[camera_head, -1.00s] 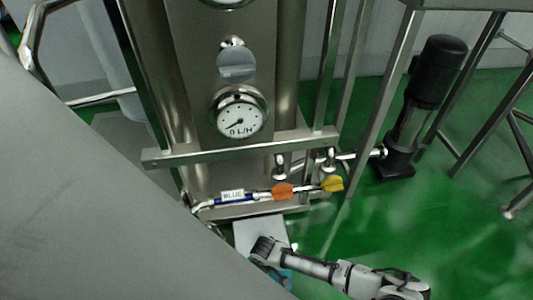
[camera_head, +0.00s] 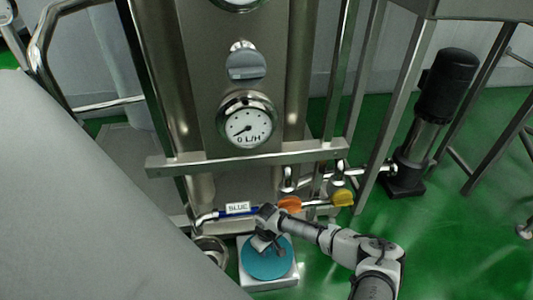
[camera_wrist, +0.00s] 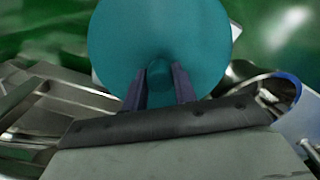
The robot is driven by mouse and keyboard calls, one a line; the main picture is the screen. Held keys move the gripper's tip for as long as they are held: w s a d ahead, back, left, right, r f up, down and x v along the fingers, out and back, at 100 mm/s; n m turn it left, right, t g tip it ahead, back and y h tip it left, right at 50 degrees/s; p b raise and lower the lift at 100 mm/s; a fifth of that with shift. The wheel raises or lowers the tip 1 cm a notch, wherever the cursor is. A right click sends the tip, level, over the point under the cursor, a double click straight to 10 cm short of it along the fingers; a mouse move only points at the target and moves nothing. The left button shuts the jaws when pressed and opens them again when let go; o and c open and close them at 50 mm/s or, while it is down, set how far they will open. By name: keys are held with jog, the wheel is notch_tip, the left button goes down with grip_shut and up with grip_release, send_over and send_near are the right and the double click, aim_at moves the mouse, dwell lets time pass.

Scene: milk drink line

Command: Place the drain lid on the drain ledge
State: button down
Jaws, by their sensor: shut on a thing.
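The drain lid (camera_head: 268,262) is a round teal disc with a small central knob. My gripper (camera_head: 262,243) is shut on the knob; in the wrist view the two dark fingers (camera_wrist: 160,86) hold it from both sides, with the lid (camera_wrist: 158,35) beyond them. In the head view the lid appears over a pale square block (camera_head: 270,284), which looks like the drain ledge. The lid covers most of its top. I cannot tell whether the lid touches the block or is just above it.
A round metal opening (camera_head: 212,250) lies left of the block. Above are a blue-labelled pipe (camera_head: 240,209), with orange (camera_head: 289,204) and yellow (camera_head: 342,198) handles, and a steel frame bar (camera_head: 245,155). A black pump (camera_head: 435,95) stands right. Green floor (camera_head: 460,235) is open at right.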

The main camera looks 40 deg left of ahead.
jog(key=shift+w+a, duration=0.4)
jog(key=shift+w+a+f+b, duration=0.15)
jog(key=shift+f+b, duration=0.75)
jog(key=shift+f, duration=0.8)
jog(key=shift+f, duration=0.1)
jog(key=c, duration=1.1)
grip_release()
notch_tip(320, 180, up, 8)
jog(key=p, duration=0.2)
jog(key=shift+f+p, duration=0.1)
jog(key=shift+p, duration=0.25)
